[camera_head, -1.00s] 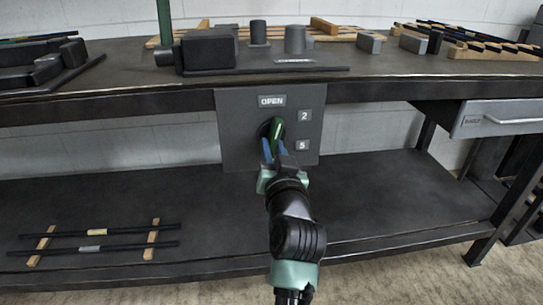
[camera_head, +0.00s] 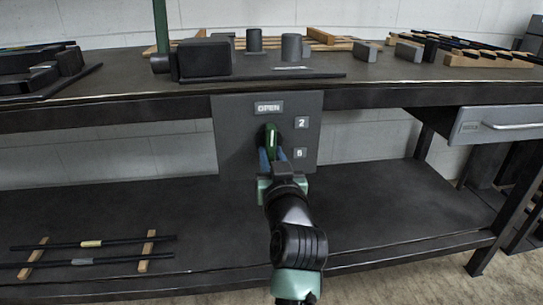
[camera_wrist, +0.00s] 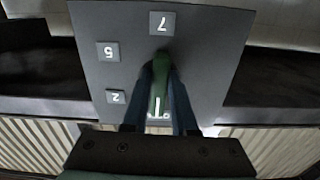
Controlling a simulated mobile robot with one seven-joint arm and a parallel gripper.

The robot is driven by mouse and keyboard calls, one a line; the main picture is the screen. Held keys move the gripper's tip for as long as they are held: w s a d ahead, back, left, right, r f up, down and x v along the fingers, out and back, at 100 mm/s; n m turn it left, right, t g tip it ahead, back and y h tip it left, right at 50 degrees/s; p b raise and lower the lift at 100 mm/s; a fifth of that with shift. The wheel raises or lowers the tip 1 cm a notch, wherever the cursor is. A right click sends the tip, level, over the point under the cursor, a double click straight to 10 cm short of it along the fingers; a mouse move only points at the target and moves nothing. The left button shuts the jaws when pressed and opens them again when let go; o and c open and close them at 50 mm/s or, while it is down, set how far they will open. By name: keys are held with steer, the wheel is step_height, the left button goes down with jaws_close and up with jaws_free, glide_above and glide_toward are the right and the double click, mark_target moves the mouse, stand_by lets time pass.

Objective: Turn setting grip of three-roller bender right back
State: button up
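The setting grip (camera_head: 271,139) is a green bar knob with a white line, on a dark grey panel (camera_head: 235,140) under the bench top. It stands about upright, its white line towards the OPEN label (camera_head: 269,107). Labels 2 (camera_head: 301,122) and 5 (camera_head: 300,153) are to its right. My gripper (camera_head: 272,156) reaches it from the front and below. In the wrist view the blue fingers (camera_wrist: 161,85) lie on both sides of the green grip (camera_wrist: 160,80) and seem to press on it. That view is upside down and also shows a 7 label (camera_wrist: 162,22).
The bench top (camera_head: 380,85) overhangs the panel and carries dark machine blocks (camera_head: 205,57). A drawer (camera_head: 500,125) is at the right. The lower shelf (camera_head: 370,210) is mostly clear, with rods on wooden strips (camera_head: 92,244) at the left.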

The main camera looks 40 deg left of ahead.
steer(key=o, duration=0.4)
steer(key=p+v, duration=0.3)
steer(key=v, duration=1)
